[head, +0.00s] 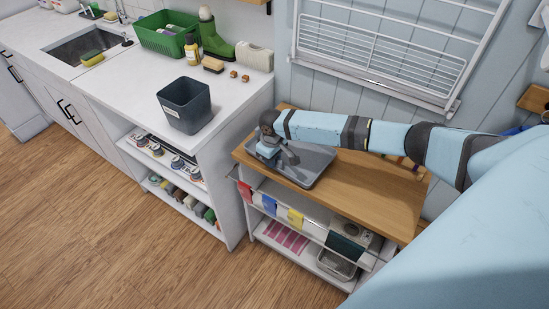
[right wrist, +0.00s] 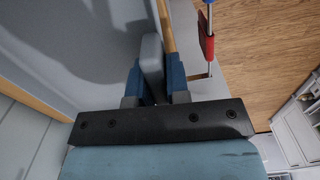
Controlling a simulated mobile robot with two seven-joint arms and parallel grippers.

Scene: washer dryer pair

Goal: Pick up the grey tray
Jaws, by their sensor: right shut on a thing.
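The grey tray (head: 318,166) lies on the wooden top of a cart, towards its left end. My right arm reaches in from the right over the cart, and my right gripper (head: 268,152) is at the tray's left edge. In the right wrist view the fingers (right wrist: 155,82) stand on both sides of the tray's rim (right wrist: 152,55), shut on it. The tray's floor (right wrist: 85,40) fills the left of that view. In the head view the gripper and wrist hide part of the tray. My left gripper is not in view.
The wooden-topped cart (head: 385,195) has coloured cloths on a front rail and shelves below. A white counter (head: 120,75) to its left holds a dark bin (head: 185,105), a green basket (head: 165,35) and green boots. A drying rack (head: 385,45) hangs behind. The wooden floor in front is clear.

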